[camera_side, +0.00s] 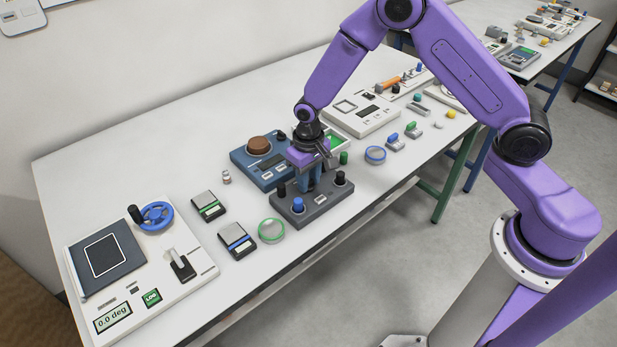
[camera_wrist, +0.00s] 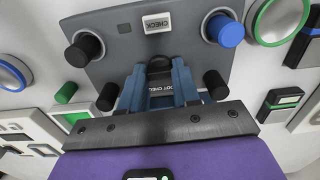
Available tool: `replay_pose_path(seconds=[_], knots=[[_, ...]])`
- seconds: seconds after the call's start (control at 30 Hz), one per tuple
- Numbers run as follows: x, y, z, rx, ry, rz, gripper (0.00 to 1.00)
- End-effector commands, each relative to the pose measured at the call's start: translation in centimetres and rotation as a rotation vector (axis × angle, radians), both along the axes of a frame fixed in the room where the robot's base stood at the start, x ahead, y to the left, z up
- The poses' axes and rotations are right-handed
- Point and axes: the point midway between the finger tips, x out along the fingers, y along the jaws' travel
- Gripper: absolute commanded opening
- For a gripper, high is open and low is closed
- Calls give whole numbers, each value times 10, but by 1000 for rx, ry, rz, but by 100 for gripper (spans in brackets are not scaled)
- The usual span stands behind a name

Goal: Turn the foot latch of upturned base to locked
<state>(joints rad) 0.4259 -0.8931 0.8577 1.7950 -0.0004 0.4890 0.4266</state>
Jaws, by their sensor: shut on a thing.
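The upturned base (camera_side: 318,212) is a dark grey slab on the table, with a blue foot (camera_side: 298,205) and black feet (camera_side: 340,178) standing up near its corners. In the wrist view the base (camera_wrist: 125,42) fills the middle, with a blue foot (camera_wrist: 226,31) and a black foot (camera_wrist: 85,49) on its far side. My gripper (camera_side: 311,184) points down over the base's middle. In the wrist view my gripper (camera_wrist: 160,74) is shut on a dark round-topped piece (camera_wrist: 160,63), apparently the foot latch. The fingers hide most of it, and its setting cannot be read.
A blue scale (camera_side: 248,163) with a brown weight stands close behind the base. A green-rimmed ring (camera_side: 271,230) and a small scale (camera_side: 235,241) lie to its left. A blue-rimmed ring (camera_side: 375,154) lies to the right. The table's front edge is near the base.

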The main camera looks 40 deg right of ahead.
Motion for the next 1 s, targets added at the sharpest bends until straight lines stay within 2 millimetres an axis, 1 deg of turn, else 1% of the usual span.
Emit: replay_pose_path(seconds=[0.27, 1.0], knots=[[0, 0, 0, 0, 1, 168, 1], [0, 1, 1, 0, -2, 865, 1]])
